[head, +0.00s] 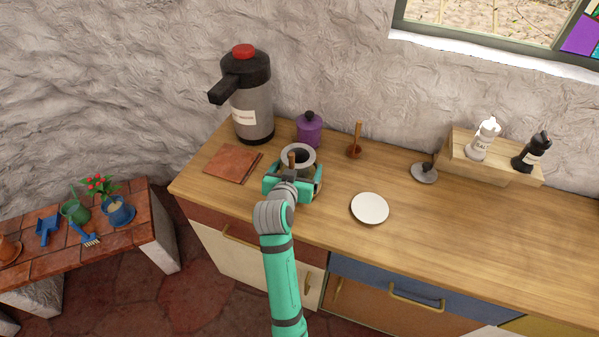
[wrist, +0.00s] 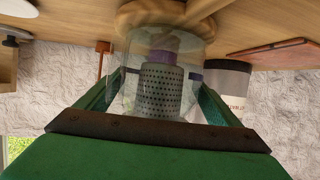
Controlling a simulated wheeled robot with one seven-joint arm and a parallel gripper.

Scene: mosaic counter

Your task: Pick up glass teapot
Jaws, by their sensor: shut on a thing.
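The glass teapot (wrist: 122,92) is clear, with a perforated metal infuser (wrist: 160,90) inside. In the wrist view it stands between the two fingers of my gripper (wrist: 160,100), with a round wooden piece at its counter end. In the head view the teapot's grey round rim (head: 298,153) shows just beyond my gripper (head: 293,182), which hides most of its body. My gripper is shut on the teapot, one green finger on each side. Whether the teapot touches the counter I cannot tell.
On the wooden counter (head: 470,230) stand a steel dispenser (head: 250,110), a purple canister (head: 309,132), a wooden utensil (head: 355,142), a white plate (head: 369,208) and a grey lid (head: 424,174). A brown board (head: 233,163) lies left. Shakers stand on a wooden riser (head: 462,163). The right counter front is clear.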

